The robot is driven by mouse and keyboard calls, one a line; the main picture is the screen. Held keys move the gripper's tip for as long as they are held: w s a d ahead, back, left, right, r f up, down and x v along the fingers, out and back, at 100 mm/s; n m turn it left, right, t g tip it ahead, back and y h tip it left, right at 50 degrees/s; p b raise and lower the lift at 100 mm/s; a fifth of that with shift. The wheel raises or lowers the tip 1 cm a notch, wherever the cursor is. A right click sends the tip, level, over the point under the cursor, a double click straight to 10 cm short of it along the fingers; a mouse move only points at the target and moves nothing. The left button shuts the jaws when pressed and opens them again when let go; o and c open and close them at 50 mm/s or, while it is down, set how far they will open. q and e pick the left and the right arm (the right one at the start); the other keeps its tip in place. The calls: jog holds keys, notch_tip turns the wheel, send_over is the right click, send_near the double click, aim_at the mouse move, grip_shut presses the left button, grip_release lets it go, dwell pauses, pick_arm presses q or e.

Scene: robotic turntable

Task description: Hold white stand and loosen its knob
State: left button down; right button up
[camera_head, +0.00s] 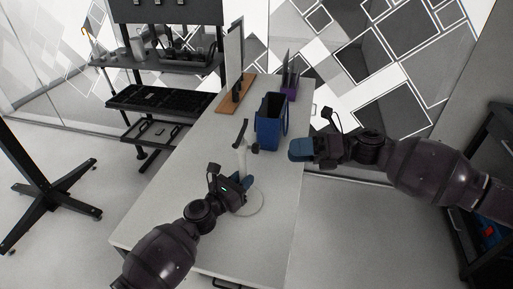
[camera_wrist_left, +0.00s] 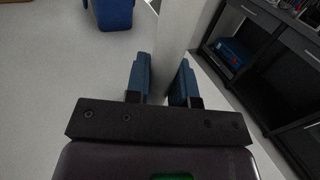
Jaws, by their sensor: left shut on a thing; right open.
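The white stand (camera_head: 242,162) stands upright on a round white base (camera_head: 250,207) on the table, with a dark piece at its top. Its small dark knob (camera_head: 254,148) sticks out to the right near the top of the pole. My left gripper (camera_head: 246,182) is shut on the pole below the knob. In the left wrist view the white pole (camera_wrist_left: 176,28) runs between the blue fingertips of my left gripper (camera_wrist_left: 163,78). My right gripper (camera_head: 299,150) is open and empty, to the right of the knob and apart from it, by the table's right edge.
A blue container (camera_head: 268,124) stands on the table (camera_head: 200,160) just behind the stand; it also shows in the wrist view (camera_wrist_left: 113,12). Behind it are a wooden-based panel (camera_head: 237,92) and a purple holder (camera_head: 290,92). The table left of the stand is clear.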

aim_at(257, 148)
jog(key=w+a+m+t, duration=0.1)
jog(key=a+m, duration=0.2)
jog(key=m, duration=0.6)
jog(key=w+a+f+m+t, duration=0.1)
jog(key=w+a+m, duration=0.1)
jog(key=m, duration=0.7)
jog(key=w+a+f+m+t, duration=0.1)
jog(key=a+m, duration=0.3)
jog(key=m, duration=0.5)
jog(key=shift+w+a+f+t, duration=0.2)
jog(key=shift+t, duration=0.2)
jog(key=shift+c, duration=0.3)
jog(key=c, duration=0.9)
jog(key=shift+n, duration=0.6)
jog(key=o, duration=1)
jog(key=shift+c, duration=0.2)
